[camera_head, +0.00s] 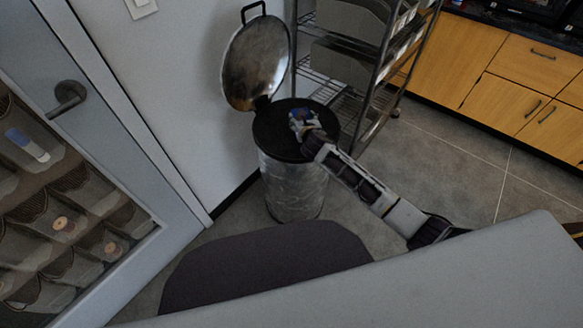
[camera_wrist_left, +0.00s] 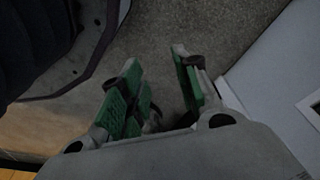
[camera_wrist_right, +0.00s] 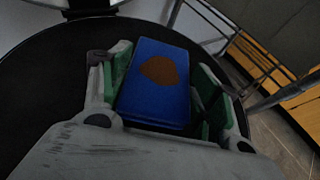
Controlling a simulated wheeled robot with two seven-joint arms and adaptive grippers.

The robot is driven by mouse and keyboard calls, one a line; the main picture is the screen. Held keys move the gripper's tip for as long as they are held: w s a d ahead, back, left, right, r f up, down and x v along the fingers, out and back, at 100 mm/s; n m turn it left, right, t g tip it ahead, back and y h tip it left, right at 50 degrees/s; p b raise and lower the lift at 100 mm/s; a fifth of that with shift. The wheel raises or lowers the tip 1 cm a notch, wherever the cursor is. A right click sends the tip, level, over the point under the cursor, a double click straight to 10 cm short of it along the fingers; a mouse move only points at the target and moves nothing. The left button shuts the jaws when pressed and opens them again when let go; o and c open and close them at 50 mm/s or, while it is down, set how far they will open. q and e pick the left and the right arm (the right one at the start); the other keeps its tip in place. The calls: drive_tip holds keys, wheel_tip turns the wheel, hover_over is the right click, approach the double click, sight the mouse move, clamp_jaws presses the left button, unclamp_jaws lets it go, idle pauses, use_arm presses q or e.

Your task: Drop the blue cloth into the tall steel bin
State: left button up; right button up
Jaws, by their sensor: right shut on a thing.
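The tall steel bin (camera_head: 292,190) stands on the floor beside the wall, its round lid (camera_head: 256,62) tipped up and its black-rimmed top open. My right gripper (camera_head: 302,124) is over the bin's mouth. In the right wrist view the blue cloth (camera_wrist_right: 152,101), a flat folded block with a brown patch, is held between its green-padded fingers, with the dark bin opening (camera_wrist_right: 45,85) around and below. In the left wrist view my left gripper (camera_wrist_left: 155,62) has its fingers apart with nothing between them, above the grey floor. It is out of the head view.
A wire shelf rack (camera_head: 345,75) with grey bins stands right behind the steel bin. A glass-fronted door with a handle (camera_head: 66,97) is at left. Wooden cabinets (camera_head: 500,100) line the back right. Grey floor (camera_head: 450,170) lies open at right.

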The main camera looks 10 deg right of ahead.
drive_tip(key=shift+f+b, duration=0.55)
drive_tip(key=shift+b, duration=0.1)
use_arm(q)
wheel_tip(320, 180, up, 8)
drive_tip(key=w+d+b, duration=0.1)
drive_tip(key=d, duration=0.1)
drive_tip(key=shift+f+g, duration=0.15)
drive_tip(key=shift+g, duration=0.15)
use_arm(e)
drive_tip(key=shift+f, duration=0.4)
drive_tip(key=o, duration=0.9)
drive_tip(key=shift+s, duration=0.15)
drive_tip(key=v, duration=1.1)
drive_tip(key=shift+s+r, duration=0.15)
drive_tip(key=shift+s, duration=0.15)
